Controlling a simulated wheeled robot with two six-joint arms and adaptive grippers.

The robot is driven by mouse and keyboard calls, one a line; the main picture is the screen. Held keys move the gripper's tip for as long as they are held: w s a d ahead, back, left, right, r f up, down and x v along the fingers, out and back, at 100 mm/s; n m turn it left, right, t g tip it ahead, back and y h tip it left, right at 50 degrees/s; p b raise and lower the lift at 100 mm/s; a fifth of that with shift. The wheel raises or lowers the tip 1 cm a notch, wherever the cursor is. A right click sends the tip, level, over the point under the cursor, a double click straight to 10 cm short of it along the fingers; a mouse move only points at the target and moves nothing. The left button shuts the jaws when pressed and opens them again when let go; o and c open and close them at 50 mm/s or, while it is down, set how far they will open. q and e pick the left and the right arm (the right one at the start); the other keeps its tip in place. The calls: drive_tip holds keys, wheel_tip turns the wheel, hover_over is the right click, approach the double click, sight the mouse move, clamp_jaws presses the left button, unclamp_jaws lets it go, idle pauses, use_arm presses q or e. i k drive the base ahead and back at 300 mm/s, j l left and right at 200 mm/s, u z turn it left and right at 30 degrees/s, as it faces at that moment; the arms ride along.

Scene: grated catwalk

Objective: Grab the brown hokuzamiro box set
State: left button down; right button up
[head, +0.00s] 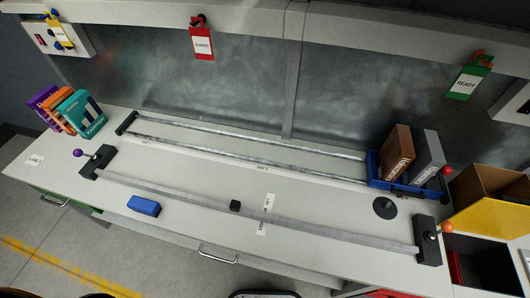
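The brown box set (395,145) stands at the right end of the bench, leaning slightly, with white lettering on its spine that is too small to read surely. It sits in a blue carriage (373,174) on the far rails, next to a grey box (428,152) on its right. The carriage hides the lower edge of the brown box. Neither of my grippers shows in the head view.
Purple, orange and teal boxes (80,114) stand at the bench's left end. A blue block (144,205) and black disc (385,208) lie nearby. A yellow-fronted bin (492,217) stands right.

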sight(396, 153)
drive_tip(key=k+l+z, duration=0.2)
drive_tip(key=z, duration=0.25)
drive_tip(key=k+l+z, duration=0.15)
drive_tip(key=z, duration=0.35)
drive_tip(key=l, duration=0.1)
